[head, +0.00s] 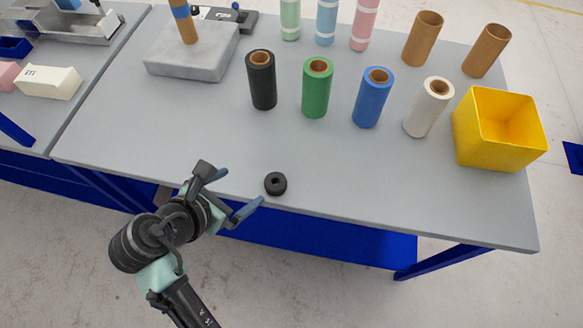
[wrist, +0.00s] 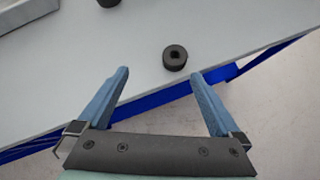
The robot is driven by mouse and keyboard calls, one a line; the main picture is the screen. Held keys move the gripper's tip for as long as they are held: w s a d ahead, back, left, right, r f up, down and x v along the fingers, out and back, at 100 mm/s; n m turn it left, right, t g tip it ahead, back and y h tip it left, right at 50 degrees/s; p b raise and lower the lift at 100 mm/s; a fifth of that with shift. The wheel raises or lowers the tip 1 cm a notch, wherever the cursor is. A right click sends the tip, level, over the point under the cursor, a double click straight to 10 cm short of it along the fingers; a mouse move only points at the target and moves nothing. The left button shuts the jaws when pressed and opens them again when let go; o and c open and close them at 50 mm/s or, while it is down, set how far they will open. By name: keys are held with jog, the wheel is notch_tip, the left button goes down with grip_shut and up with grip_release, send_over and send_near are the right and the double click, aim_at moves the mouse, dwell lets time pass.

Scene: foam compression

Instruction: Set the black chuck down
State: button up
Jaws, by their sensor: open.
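The black chuck (head: 275,184) is a short dark ring with a hole in its top. It rests upright on the grey table near the front edge. In the wrist view the chuck (wrist: 175,58) sits beyond the fingertips, nearer the right one, and touches neither. My gripper (head: 237,192) is open and empty, just left of the chuck by the table's front edge. In the wrist view its two blue fingers (wrist: 160,72) are spread wide with nothing between them.
On the grey table (head: 380,185), black (head: 261,80), green (head: 317,88), blue (head: 372,97) and white (head: 429,107) rolls stand behind the chuck. A yellow bin (head: 497,145) stands at the right. A grey block (head: 190,52) holds a brown tube at the back left.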

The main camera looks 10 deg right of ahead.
jog(key=s+d+f+n, duration=0.1)
jog(key=f, duration=0.1)
send_near(278, 180)
jog(key=shift+w+f+g+h, duration=0.3)
jog(key=shift+w+f, duration=0.6)
jog(key=shift+f, duration=0.1)
jog(key=shift+d+r+p+x, duration=0.1)
jog(key=shift+d+p+x, duration=0.1)
jog(key=shift+x, duration=1.4)
jog(key=shift+d+r+p+x, duration=0.1)
jog(key=shift+d+x, duration=0.05)
jog(key=shift+x, duration=1.45)
